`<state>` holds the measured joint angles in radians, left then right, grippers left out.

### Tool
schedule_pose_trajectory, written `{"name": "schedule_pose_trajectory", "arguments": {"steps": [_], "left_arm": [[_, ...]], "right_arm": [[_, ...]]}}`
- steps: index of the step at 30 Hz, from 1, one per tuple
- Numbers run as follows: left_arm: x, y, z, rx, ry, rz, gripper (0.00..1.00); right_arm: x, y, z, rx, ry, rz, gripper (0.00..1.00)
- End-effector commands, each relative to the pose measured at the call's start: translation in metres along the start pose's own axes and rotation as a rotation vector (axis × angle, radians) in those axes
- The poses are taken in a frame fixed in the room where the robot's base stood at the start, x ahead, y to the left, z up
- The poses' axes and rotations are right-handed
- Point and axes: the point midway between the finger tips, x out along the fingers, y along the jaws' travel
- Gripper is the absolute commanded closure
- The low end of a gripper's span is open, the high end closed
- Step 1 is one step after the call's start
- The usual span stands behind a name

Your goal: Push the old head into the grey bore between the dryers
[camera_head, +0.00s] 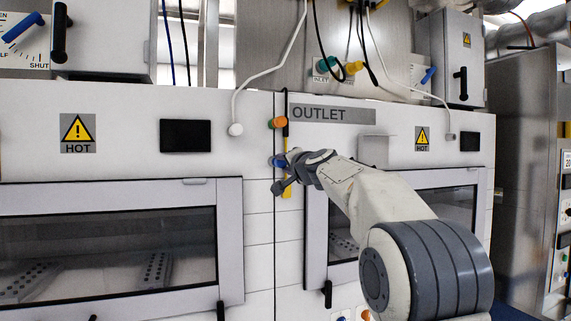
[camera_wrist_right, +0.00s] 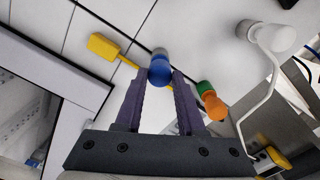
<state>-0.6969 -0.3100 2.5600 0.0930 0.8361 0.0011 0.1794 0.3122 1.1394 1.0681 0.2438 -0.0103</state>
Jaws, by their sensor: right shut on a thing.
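My right gripper (camera_head: 282,174) reaches the narrow panel strip between the two white dryers. In the right wrist view its two dark fingers (camera_wrist_right: 160,88) are shut on a blue head (camera_wrist_right: 160,70) at their tips. The blue head has a grey end on its far side, at the white wall. In the head view the blue head (camera_head: 275,161) shows just left of the fingers. The grey bore is not visible; the head and fingers may cover it. I cannot tell how deep the head sits. My left gripper is not in view.
An orange and green fitting (camera_wrist_right: 210,101) sits close beside the fingers, above them in the head view (camera_head: 277,122). A yellow tag (camera_wrist_right: 104,47) is on the other side. The left dryer (camera_head: 100,165) and right dryer (camera_head: 400,165) have windows. A white bent pipe (camera_wrist_right: 265,75) stands out nearby.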

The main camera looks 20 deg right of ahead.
Motion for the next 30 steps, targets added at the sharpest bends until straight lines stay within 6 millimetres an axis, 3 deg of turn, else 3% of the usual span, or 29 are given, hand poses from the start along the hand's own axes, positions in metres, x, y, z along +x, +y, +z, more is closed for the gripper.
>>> {"name": "schedule_pose_trajectory", "arguments": {"steps": [2,3,6,17,30], "left_arm": [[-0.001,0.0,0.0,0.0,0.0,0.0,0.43],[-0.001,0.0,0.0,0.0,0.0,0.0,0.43],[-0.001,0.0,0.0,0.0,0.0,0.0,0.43],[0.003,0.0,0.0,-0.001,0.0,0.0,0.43],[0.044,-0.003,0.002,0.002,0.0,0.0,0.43]], "right_arm": [[0.002,-0.001,0.0,0.0,0.0,-0.001,1.0],[0.002,-0.001,0.0,0.0,0.001,-0.001,0.58],[0.002,0.0,0.0,0.0,0.001,-0.001,0.27],[-0.002,0.001,0.0,0.0,0.001,-0.001,0.27],[-0.08,0.003,0.001,0.0,0.004,-0.002,0.27]]}}
